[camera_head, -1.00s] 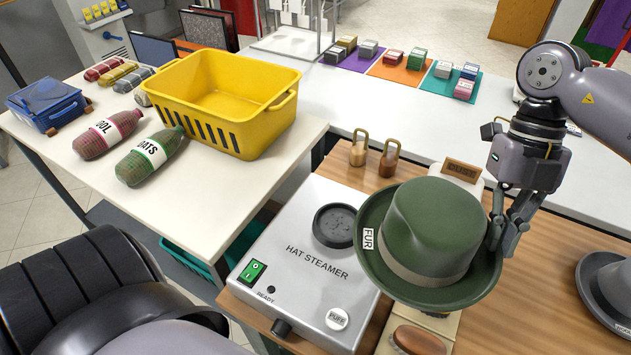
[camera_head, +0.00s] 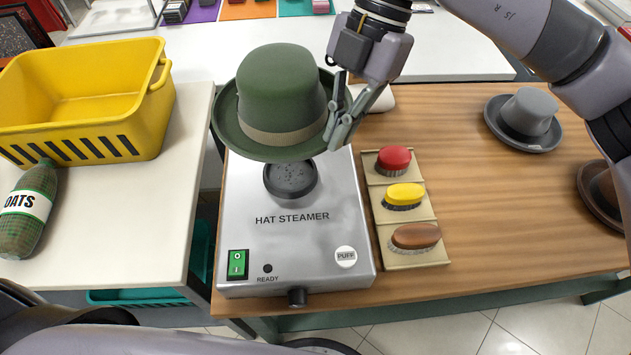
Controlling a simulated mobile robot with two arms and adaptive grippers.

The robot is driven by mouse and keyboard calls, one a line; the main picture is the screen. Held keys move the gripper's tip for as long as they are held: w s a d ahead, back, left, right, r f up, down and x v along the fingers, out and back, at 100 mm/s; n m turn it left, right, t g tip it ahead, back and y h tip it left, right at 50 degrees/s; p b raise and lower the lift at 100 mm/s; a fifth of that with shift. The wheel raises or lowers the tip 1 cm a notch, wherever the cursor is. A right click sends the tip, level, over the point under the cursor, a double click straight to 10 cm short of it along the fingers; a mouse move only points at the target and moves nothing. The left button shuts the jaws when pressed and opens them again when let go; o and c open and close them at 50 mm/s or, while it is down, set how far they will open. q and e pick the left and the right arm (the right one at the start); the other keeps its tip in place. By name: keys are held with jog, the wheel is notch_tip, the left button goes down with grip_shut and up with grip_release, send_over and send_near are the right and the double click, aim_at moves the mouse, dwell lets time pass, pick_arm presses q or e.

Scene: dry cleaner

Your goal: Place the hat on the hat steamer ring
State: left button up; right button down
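The green hat (camera_head: 281,95) with a tan band is held in the air above the back of the hat steamer. My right gripper (camera_head: 338,125) is shut on the right side of its brim. The hat looks upright and slightly tilted. The hat steamer (camera_head: 232,215) is a silver box on the wooden table. Its round dark ring (camera_head: 290,180) shows just in front of and below the hat; the hat's brim hides the steamer's back edge. My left gripper is not in view.
A tray with red (camera_head: 394,159), yellow (camera_head: 405,195) and brown (camera_head: 415,236) brushes lies right of the steamer. A grey hat (camera_head: 525,118) and a brown hat (camera_head: 603,190) sit further right. A yellow basket (camera_head: 85,100) stands on the left white table.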

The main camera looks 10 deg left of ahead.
notch_tip(320, 180, down, 11)
jog(key=shift+f+p, duration=0.2)
jog(key=shift+p, duration=0.35)
notch_tip(320, 180, down, 4)
jog(key=shift+f+p, duration=0.25)
jog(key=shift+p, duration=0.05)
jog(key=c, duration=2.3)
grip_release()
jog(key=shift+f, duration=0.2)
jog(key=o, duration=0.5)
jog(key=b+v, duration=0.1)
jog(key=v, duration=1.1)
jog(key=shift+s+r, duration=0.1)
jog(key=shift+r, duration=0.05)
